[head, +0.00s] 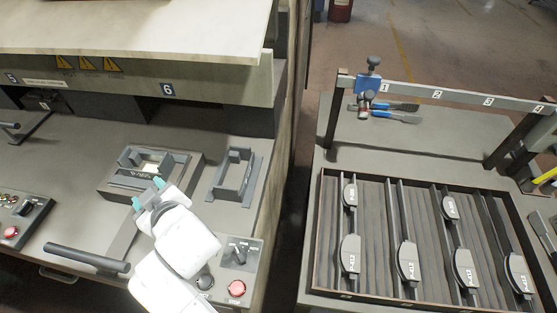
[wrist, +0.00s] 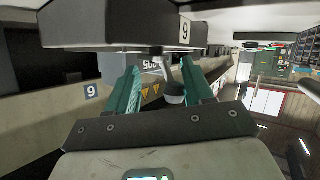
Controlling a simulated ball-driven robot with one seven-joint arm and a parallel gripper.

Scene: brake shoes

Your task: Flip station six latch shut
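Station six carries a "6" label (head: 167,89) on the machine front. Below it a dark fixture (head: 110,181) sits on the grey bench, with a light piece inside its frame. My gripper (head: 148,193) is at the fixture's near edge, its two teal fingers apart. In the wrist view my gripper (wrist: 160,68) is open. A dark block (wrist: 110,25) with an upside-down 6 lies across the top of that view. The latch's position is unclear.
A dark bar handle (head: 87,257) lies left of my arm. An empty dark frame (head: 235,175) stands right of the fixture. A switch panel (head: 238,250) with a red button is near the bench's right edge. A tray (head: 312,240) of brake shoes is on the right table.

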